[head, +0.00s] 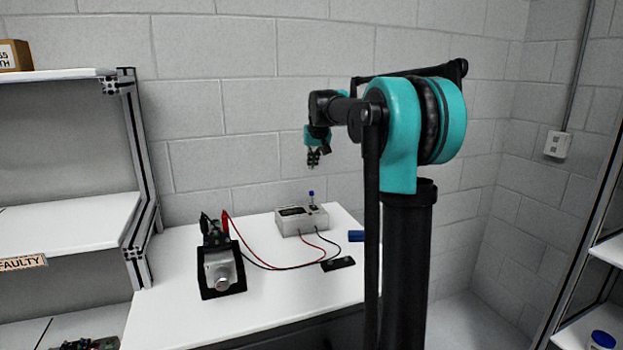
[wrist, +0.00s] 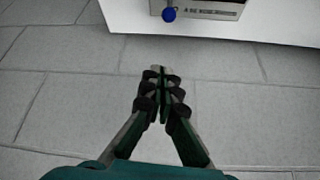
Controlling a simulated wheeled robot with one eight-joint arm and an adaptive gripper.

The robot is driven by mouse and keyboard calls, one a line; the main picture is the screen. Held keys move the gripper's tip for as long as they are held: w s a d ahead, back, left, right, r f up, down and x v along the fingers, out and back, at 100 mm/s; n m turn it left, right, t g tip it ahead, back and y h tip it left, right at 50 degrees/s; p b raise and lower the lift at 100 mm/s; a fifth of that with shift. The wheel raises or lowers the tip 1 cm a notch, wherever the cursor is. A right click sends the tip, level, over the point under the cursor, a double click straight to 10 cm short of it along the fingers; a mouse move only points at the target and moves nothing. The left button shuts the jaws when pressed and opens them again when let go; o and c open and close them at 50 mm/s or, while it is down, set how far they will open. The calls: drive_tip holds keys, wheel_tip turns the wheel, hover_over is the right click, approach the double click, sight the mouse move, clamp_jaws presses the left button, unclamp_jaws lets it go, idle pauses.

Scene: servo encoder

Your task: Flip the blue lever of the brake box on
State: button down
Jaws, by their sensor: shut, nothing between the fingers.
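The brake box (head: 290,220) is a light grey box at the back of the white table. Its blue-tipped lever (head: 311,196) stands up from the right part of its top. In the wrist view the box (wrist: 222,9) is cut off by the top edge, and the blue lever tip (wrist: 169,14) shows left of centre there. My gripper (head: 313,163) is above the box in the head view, pointing down and apart from the lever. In the wrist view my gripper (wrist: 160,72) has its fingers together with nothing between them.
A silver motor on a black stand (head: 220,271) is at the table's left, with red and black cables running to the box. A black pad (head: 338,264) and a blue item (head: 356,236) lie right of it. Shelves (head: 65,225) stand left. The white table's (head: 180,325) front is clear.

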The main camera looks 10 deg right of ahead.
hover_over(311, 204)
drive_tip(key=w, duration=0.4)
wheel_tip(311, 204, down, 8)
drive_tip(key=s, duration=0.2)
drive_tip(key=shift+s+f, duration=0.45)
drive_tip(key=shift+s, duration=0.15)
drive_tip(key=shift+s+f, duration=0.1)
drive_tip(key=shift+s, duration=0.45)
